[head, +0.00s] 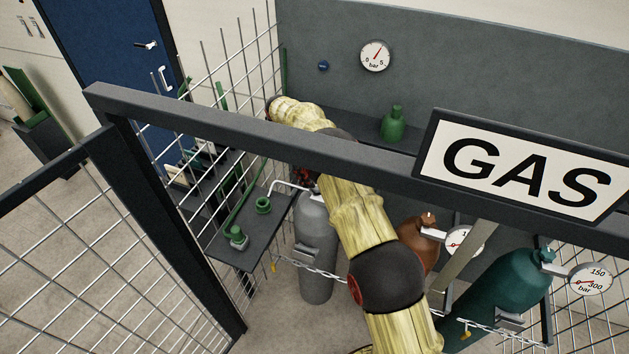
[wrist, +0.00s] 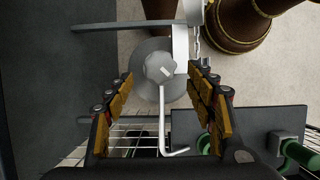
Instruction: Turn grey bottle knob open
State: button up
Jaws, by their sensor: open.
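The grey bottle (head: 317,250) stands upright behind the cage's front beam, left of my arm. In the wrist view I look down on the grey bottle (wrist: 146,88) and its grey knob (wrist: 158,67), which carries a small pale mark. A thin bent pipe (wrist: 162,120) runs from beside the knob. My gripper (wrist: 161,80) is open, its yellow-padded fingers apart on the left and right of the knob in the picture. I cannot tell its height above the knob. In the head view the knob and my gripper are mostly hidden by my arm and the beam.
A dark beam (head: 250,143) with a GAS sign (head: 522,166) crosses in front. A brown bottle (head: 414,246) and a teal bottle (head: 500,295) stand to the right. A small shelf (head: 235,247) with green fittings is at left. A chain (head: 300,268) crosses the grey bottle.

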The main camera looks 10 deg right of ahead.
jog(key=v, duration=0.7)
jog(key=shift+a+r, duration=0.2)
jog(key=shift+r, duration=0.15)
jog(key=shift+w, duration=0.15)
